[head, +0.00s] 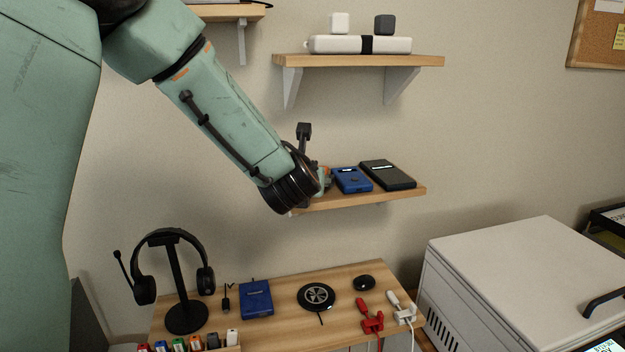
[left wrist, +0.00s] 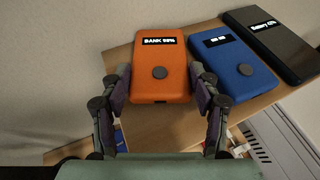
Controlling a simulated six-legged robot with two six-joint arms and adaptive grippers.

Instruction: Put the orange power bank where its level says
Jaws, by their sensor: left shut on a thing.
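The orange power bank (left wrist: 161,62) sits between the fingers of my left gripper (left wrist: 160,88), which is shut on it at the lower shelf. Its small display reads "BANK" and a percentage that looks like 98 or 88. In the head view only a sliver of orange (head: 325,172) shows past my wrist, which hides most of the gripper. I cannot tell whether the bank touches the shelf. A blue power bank (head: 352,180) lies right beside it, also in the left wrist view (left wrist: 228,68). My right gripper is not in view.
A black device (head: 388,174) with a lit display lies at the right of the lower shelf (head: 410,192). The desk (head: 285,335) holds a blue box-like device (head: 256,299), round charging pad (head: 317,296), red plug (head: 371,318), white plug (head: 401,306) and headset stand (head: 183,316).

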